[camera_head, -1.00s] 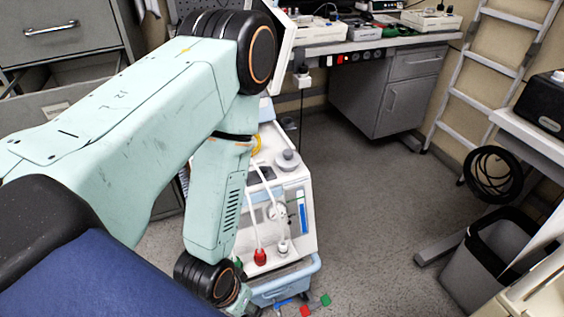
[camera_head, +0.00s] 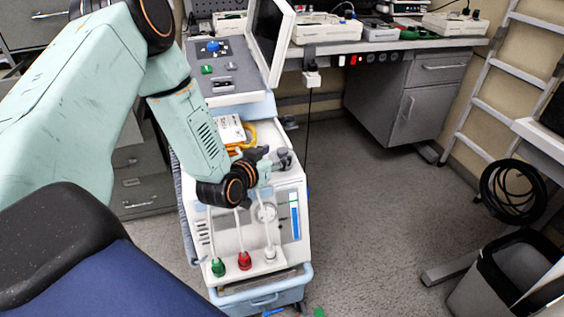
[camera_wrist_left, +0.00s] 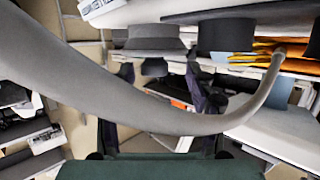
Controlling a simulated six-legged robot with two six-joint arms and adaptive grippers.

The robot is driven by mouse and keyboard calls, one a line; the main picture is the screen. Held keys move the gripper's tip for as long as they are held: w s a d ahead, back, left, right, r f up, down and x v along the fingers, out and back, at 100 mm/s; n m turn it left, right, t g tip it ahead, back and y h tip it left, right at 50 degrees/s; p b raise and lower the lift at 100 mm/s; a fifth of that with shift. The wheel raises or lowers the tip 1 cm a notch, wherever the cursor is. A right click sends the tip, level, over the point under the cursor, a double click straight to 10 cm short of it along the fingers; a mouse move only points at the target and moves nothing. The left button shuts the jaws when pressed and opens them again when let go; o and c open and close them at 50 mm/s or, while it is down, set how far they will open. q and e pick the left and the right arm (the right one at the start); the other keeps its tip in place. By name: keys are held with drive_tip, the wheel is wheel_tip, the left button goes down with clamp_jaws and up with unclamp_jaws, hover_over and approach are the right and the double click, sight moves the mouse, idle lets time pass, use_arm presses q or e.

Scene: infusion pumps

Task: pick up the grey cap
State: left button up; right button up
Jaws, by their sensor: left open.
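The grey cap (camera_head: 286,159) sits on the top of the white machine, just right of my left gripper (camera_head: 269,163) in the head view. Part of the cap is hidden behind the gripper there. In the left wrist view, what looks like the grey cap (camera_wrist_left: 154,41) shows at top centre, with a small dark knob pointing down in the picture. My left gripper (camera_wrist_left: 160,84) is open, with a finger on either side of that knob. I cannot tell whether they touch it. My right gripper is not in view.
The white machine (camera_head: 222,238) carries a tilted screen, an orange-yellow bundle (camera_head: 245,140) and tubes to green, red and white fittings at its lower front. In the wrist view, a thick grey tube (camera_wrist_left: 110,100) crosses in front of the fingers. Open floor (camera_head: 365,200) lies to the right.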

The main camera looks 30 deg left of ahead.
sight(282, 151)
use_arm(q)
drive_tip(key=shift+w+d+b, duration=0.2)
drive_tip(key=shift+w+d, duration=0.05)
drive_tip(key=shift+w, duration=0.25)
drive_tip(key=shift+w+d+b, duration=0.15)
drive_tip(key=shift+w+d, duration=0.05)
drive_tip(key=shift+w, duration=0.65)
drive_tip(key=shift+w+a+f, duration=0.35)
drive_tip(key=shift+a+f, duration=0.05)
drive_tip(key=shift+a, duration=0.1)
drive_tip(key=shift+s+d+r, duration=0.2)
drive_tip(key=shift+d+r, duration=0.1)
drive_tip(key=shift+c, duration=2)
drive_tip(key=shift+w+a+f, duration=0.15)
drive_tip(key=shift+a+f, duration=0.05)
drive_tip(key=c, duration=0.4)
drive_tip(key=shift+d+r, duration=0.15)
drive_tip(key=c, duration=0.4)
